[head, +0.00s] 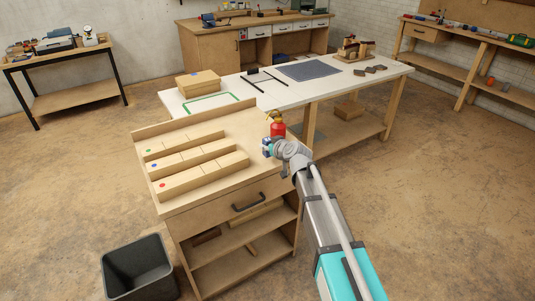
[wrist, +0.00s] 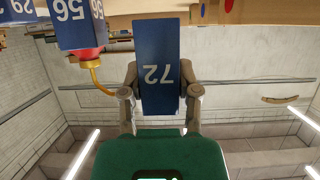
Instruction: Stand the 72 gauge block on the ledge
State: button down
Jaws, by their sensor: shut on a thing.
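The 72 gauge block (wrist: 158,60) is a tall blue block with a white number, upside down in the wrist view. My gripper (wrist: 160,92) is shut on it, one finger on each side. In the head view my gripper (head: 283,151) is over the right side of the wooden cabinet top. Small blue faces (head: 266,147) show beside it there, too small to read. A 56 block (wrist: 78,22) and a 29 block (wrist: 18,10) show left of the held block in the wrist view. I cannot tell which edge is the ledge.
A red can (head: 277,128) with a brass spout stands close behind my gripper. A white-topped table (head: 345,88) adjoins behind. A dark bin (head: 138,268) stands on the floor.

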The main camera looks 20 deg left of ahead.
aim_at(267, 153)
jog(key=shift+w+a+f+b, duration=0.15)
jog(key=shift+w+f+b, duration=0.15)
jog(key=shift+f, duration=0.2)
jog(key=shift+s+f+b, duration=0.1)
jog(key=shift+f+b, duration=1.25)
jog(key=shift+f, duration=0.15)
jog(key=shift+c, duration=1.6)
grip_release()
